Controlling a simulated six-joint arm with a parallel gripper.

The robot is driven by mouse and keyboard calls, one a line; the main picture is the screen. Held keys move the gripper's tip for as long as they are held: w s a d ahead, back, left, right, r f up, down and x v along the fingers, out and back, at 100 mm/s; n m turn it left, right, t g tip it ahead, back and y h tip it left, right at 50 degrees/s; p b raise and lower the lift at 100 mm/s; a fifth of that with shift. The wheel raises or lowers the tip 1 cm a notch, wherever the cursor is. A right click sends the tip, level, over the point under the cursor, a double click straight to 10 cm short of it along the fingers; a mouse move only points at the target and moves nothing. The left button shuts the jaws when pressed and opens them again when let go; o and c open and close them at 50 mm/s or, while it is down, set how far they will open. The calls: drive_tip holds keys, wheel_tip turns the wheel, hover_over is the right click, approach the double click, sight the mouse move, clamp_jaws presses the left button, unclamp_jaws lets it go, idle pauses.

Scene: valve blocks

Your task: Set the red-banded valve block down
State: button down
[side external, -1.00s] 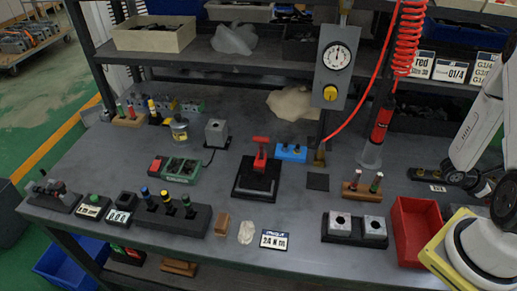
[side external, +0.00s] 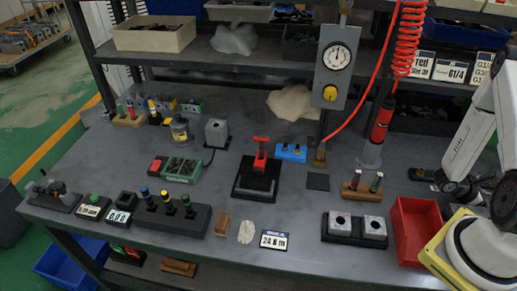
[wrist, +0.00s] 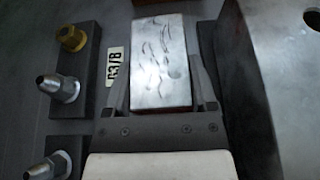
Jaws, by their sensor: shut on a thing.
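In the wrist view my gripper (wrist: 157,60) has one finger along each side of a pale silver metal block (wrist: 160,82) and is shut on it. The block's upward face is bright with dark scratch-like marks. A thin reddish strip shows at the top edge of the picture by the block's far end; I cannot tell if it is the red band. The block's underside is hidden, so I cannot tell if it touches the surface. In the side external view my wrist is at the right edge, and the gripper and block are not clear there.
In the wrist view, fittings on dark strips (wrist: 88,85) and a G3/8 label (wrist: 114,67) lie left; a large grey block (wrist: 285,90) stands close right. In the side external view, a red bin (side external: 415,232) and twin metal blocks (side external: 355,227) stand near my arm.

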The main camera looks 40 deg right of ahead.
unclamp_jaws()
drive_tip(key=shift+f, duration=0.1)
drive_tip(key=shift+v, duration=6.1)
drive_tip(key=shift+w+a+r, duration=0.3)
drive_tip(key=shift+a, duration=0.05)
drive_tip(key=w+a+r+m+t+y, duration=0.3)
drive_tip(key=w+a+r+t, duration=0.1)
drive_tip(key=a, duration=0.5)
drive_tip(key=w+a+r+m+t+y, duration=0.3)
drive_tip(key=w+a+r, duration=0.3)
drive_tip(key=a, duration=0.4)
drive_tip(key=w+a+r+m+t+y, duration=0.3)
drive_tip(key=w+a+r+t, duration=0.2)
drive_tip(key=a, duration=0.5)
drive_tip(key=shift+w, duration=0.5)
